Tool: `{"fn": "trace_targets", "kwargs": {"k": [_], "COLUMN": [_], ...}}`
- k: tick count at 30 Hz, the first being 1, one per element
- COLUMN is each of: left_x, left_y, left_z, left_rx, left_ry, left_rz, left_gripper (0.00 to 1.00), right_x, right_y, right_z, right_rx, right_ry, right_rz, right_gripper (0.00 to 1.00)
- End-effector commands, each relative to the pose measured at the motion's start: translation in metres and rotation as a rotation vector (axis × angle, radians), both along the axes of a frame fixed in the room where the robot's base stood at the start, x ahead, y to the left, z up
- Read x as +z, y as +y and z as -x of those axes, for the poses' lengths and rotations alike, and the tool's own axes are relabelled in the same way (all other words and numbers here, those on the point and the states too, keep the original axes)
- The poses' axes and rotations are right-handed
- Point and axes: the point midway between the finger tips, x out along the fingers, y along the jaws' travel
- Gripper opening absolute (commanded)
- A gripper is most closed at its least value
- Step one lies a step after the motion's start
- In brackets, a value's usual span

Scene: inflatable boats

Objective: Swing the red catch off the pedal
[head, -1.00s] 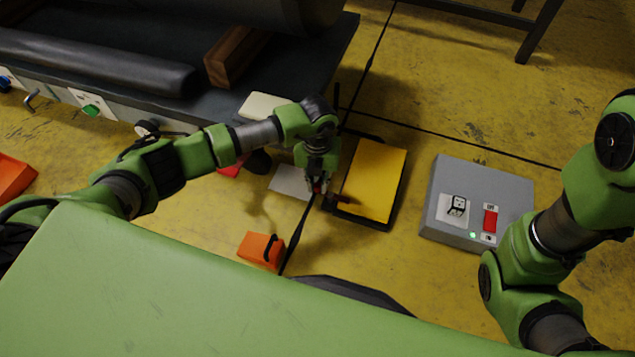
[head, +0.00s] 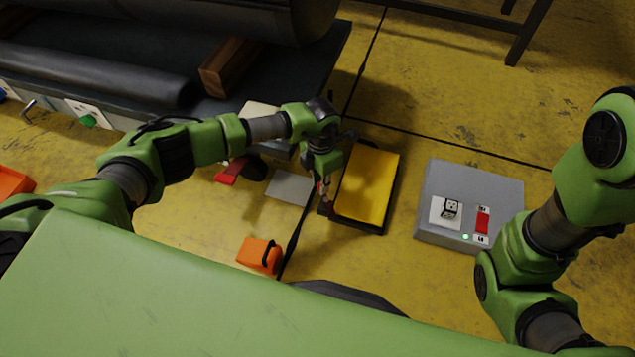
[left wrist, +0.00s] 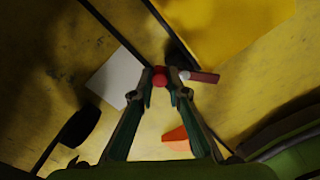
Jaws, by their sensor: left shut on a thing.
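The pedal (head: 367,185) is a yellow plate in a black frame on the floor; part of it shows in the left wrist view (left wrist: 225,30). My left gripper (head: 323,186) is at the pedal's left edge. In the left wrist view its fingertips (left wrist: 160,77) are shut on a red knob (left wrist: 159,79), which I take to be the red catch's. A dark red bar (left wrist: 206,77) with a pale round end lies just right of the fingertips, by the pedal's corner. Whether bar and knob are joined is hidden. My right arm is at the right; its gripper is out of view.
A grey box (head: 470,190) with a red switch and green light stands right of the pedal. A white sheet (head: 289,188) and a red piece (head: 231,170) lie left. An orange block (head: 260,254) is nearer. A dark machine bench (head: 310,85) fills the upper left.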

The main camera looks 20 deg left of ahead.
Motion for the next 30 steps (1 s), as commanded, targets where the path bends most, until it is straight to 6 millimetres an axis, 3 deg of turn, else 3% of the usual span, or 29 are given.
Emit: {"fn": "trace_targets", "kwargs": {"k": [15,30], "left_x": [0.000,0.000], "left_y": [-0.013,-0.018], "left_z": [-0.008,-0.009], "left_rx": [-0.415,-0.549], "left_ry": [-0.001,-0.001], "left_rz": [-0.001,0.000], "left_gripper": [0.00,0.00], "right_x": [-0.002,0.000], "right_y": [0.000,0.000], "right_z": [-0.004,0.002], "right_rx": [-0.001,-0.001], "right_ry": [0.010,-0.009], "right_rz": [0.000,0.001], "right_gripper": [0.40,0.40]}}
